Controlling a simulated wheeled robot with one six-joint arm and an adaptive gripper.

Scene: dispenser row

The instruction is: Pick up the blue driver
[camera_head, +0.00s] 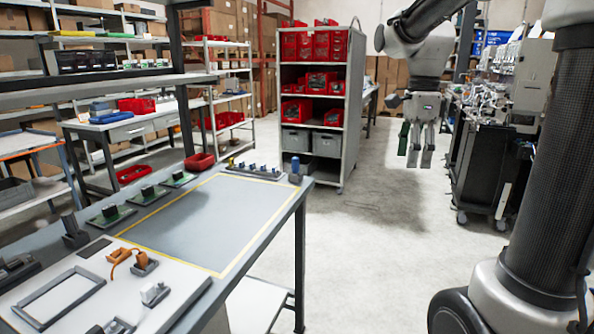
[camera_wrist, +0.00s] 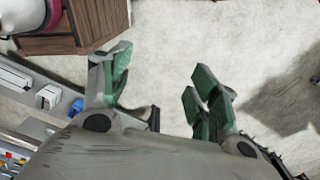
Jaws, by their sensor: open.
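A small upright blue piece (camera_head: 295,163), which may be the blue driver, stands at the far right corner of the workbench. A blue item, likely the same one, shows at the left of the wrist view (camera_wrist: 76,107), outside the jaws. Its full shape is too small to tell. My gripper (camera_head: 414,158) hangs with fingers down over the floor, to the right of the bench and apart from it. In the wrist view my gripper (camera_wrist: 160,88) is open, its green-padded fingers wide apart, with only bare floor between them.
The workbench (camera_head: 290,203) carries a grey mat (camera_head: 185,222) outlined in yellow, a rack of small blue-topped parts (camera_head: 254,169), green boards and a red bin (camera_head: 199,161). A shelf cart (camera_head: 342,150) stands behind. A dark cart (camera_head: 490,165) is at right. Floor between is clear.

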